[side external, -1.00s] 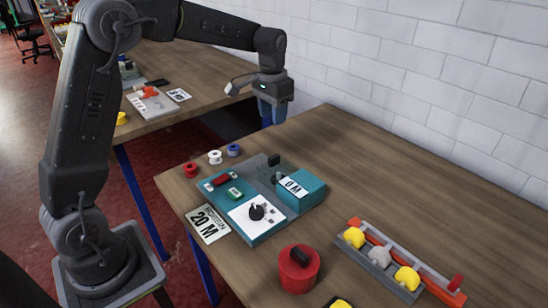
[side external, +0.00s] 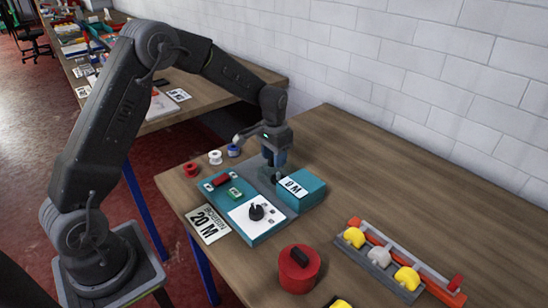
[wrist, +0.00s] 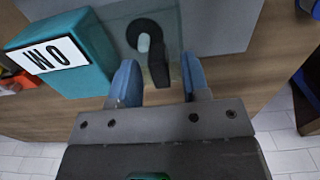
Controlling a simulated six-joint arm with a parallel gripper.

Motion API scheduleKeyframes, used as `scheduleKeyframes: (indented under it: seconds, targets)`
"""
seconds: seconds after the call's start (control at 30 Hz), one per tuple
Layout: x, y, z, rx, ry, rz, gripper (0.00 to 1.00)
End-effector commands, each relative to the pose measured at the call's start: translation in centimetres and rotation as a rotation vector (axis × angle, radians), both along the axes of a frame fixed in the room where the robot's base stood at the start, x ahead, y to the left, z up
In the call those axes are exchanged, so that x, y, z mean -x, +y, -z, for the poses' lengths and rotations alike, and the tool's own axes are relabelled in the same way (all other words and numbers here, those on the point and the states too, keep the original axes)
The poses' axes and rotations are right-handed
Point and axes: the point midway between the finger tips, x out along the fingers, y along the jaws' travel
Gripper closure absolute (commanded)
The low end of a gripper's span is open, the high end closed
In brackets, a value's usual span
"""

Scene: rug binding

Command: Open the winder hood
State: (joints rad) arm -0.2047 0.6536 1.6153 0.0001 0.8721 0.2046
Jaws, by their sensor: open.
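The winder is a teal and grey unit on the table. Its teal hood (side external: 302,190), a box with a white label, sits at the right of the unit and looks closed. In the wrist view the hood (wrist: 75,65) is at upper left. My gripper (side external: 274,162) is open above the back of the unit, left of the hood. In the wrist view its blue fingers (wrist: 160,75) straddle the line of the black handle; contact cannot be told.
A white panel with a black knob (side external: 256,212) is at the unit's front. Red (side external: 191,170), white (side external: 215,157) and blue (side external: 233,150) spools stand behind left. A red canister (side external: 299,270) and a rack with yellow spools (side external: 406,278) are at front right. Table right of the hood is clear.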

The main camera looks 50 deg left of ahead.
Motion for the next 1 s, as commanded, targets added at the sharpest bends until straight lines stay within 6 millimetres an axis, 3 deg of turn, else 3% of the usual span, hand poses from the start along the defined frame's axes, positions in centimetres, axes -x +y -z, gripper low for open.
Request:
scheduleKeyframes:
  seconds: [0.37,0.8,1.0]
  targets:
    - [0.03,-0.01,0.68,0.000,0.001,0.000,0.57]
    - [0.02,-0.01,0.63,0.000,0.000,0.000,0.99]
    - [0.01,0.00,0.62,0.000,0.000,0.000,1.00]
